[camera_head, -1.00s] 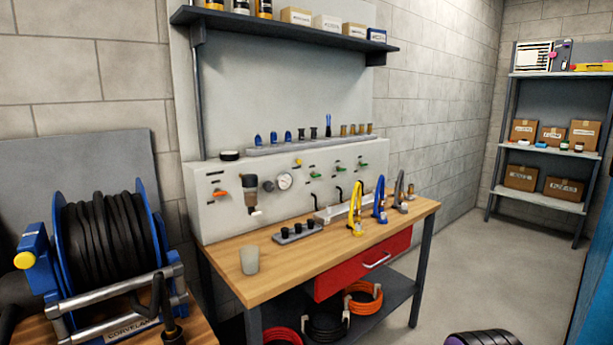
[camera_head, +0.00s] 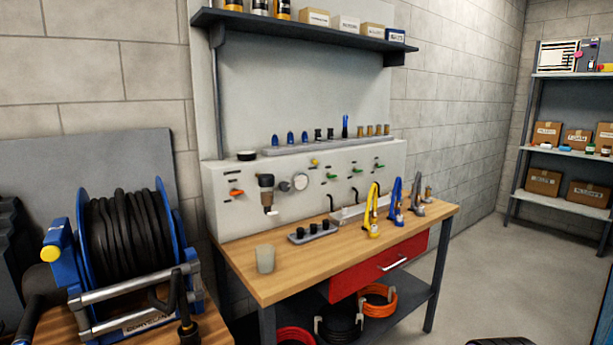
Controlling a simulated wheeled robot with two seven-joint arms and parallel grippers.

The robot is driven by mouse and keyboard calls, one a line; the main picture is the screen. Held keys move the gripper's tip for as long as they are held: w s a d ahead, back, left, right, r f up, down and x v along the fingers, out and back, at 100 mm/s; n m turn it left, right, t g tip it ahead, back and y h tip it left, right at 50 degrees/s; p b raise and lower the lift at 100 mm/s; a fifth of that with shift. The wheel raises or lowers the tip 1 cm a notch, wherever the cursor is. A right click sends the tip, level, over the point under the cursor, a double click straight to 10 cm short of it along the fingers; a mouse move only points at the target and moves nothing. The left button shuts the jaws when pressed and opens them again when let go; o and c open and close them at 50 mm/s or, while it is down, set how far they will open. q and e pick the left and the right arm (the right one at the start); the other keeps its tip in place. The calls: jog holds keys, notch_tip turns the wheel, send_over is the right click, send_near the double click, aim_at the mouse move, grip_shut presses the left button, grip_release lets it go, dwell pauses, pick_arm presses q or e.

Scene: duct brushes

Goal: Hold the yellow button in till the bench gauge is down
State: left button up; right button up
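A small yellow button (camera_head: 314,162) sits on the upper part of the light grey panel (camera_head: 235,205) at the back of the bench. A round gauge with a pale face (camera_head: 300,181) is on the panel just below and left of the button. Its needle is too small to read. Neither of my grippers shows in the view, and nothing is seen touching the button.
The wooden bench (camera_head: 290,281) carries a cup (camera_head: 265,259), a rack of black fittings (camera_head: 312,232) and yellow, blue and grey tools. A blue hose reel (camera_head: 125,240) with a yellow knob stands at left. Open floor (camera_head: 475,285) lies at right.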

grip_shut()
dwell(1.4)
